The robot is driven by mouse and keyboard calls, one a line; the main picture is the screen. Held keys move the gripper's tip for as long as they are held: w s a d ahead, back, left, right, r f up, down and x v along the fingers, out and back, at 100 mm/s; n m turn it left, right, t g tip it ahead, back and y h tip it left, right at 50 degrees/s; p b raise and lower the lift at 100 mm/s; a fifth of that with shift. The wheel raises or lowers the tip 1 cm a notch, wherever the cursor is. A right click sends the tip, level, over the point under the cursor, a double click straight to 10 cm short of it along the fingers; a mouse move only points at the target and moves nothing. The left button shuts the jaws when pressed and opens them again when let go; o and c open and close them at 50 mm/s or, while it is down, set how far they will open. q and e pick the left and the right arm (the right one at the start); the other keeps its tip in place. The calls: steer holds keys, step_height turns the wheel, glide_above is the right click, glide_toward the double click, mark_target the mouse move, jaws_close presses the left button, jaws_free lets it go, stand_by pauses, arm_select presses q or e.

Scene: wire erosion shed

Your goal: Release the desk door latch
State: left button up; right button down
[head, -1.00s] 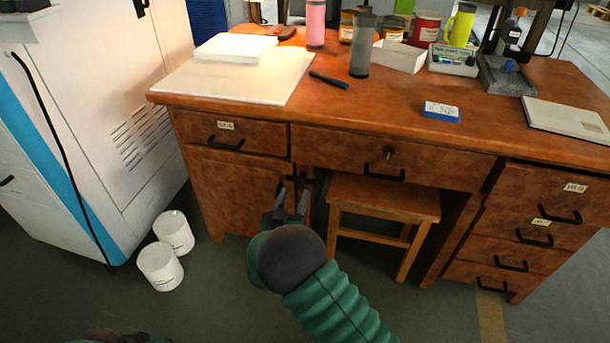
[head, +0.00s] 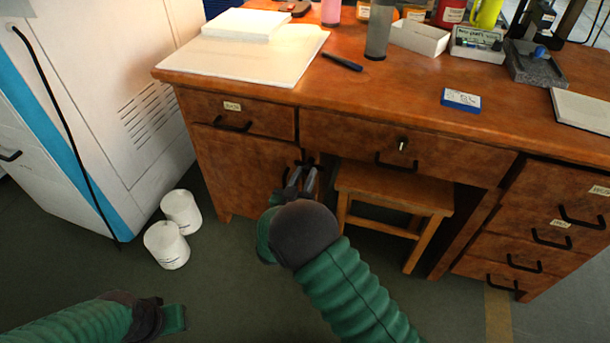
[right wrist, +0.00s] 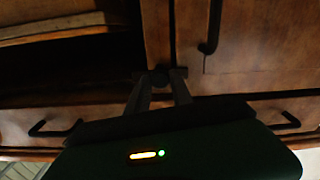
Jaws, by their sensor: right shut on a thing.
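The desk door (head: 245,165) is the wooden panel under the left drawer, and it looks closed. A small dark latch (head: 311,162) sits by its right edge, high up, partly hidden by my gripper. My right gripper (head: 303,178) reaches up to it. In the right wrist view, the two fingers are shut on the dark latch (right wrist: 162,76), on the wooden strip beside the door (right wrist: 245,45), which has a black bar handle (right wrist: 212,25). My left arm shows at the lower left of the head view, away from the desk; its fingers cannot be seen.
A wooden stool (head: 395,185) stands in the knee space right of the latch. Two white tubs (head: 166,246) stand on the floor beside the white cabinet (head: 95,110). Drawers with black handles (head: 552,238) are at the right. The desktop (head: 370,95) holds several items.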

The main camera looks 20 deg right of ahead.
steer(key=shift+m, duration=0.4)
steer(key=m+p, duration=0.1)
steer(key=m, duration=1.1)
steer(key=shift+f, duration=0.15)
steer(key=m+b, duration=0.1)
steer(key=m, duration=0.4)
steer(key=shift+s, duration=0.1)
steer(key=shift+f, duration=0.1)
stand_by(0.4)
steer(key=c, duration=1.2)
jaws_free()
steer(key=shift+o, duration=0.4)
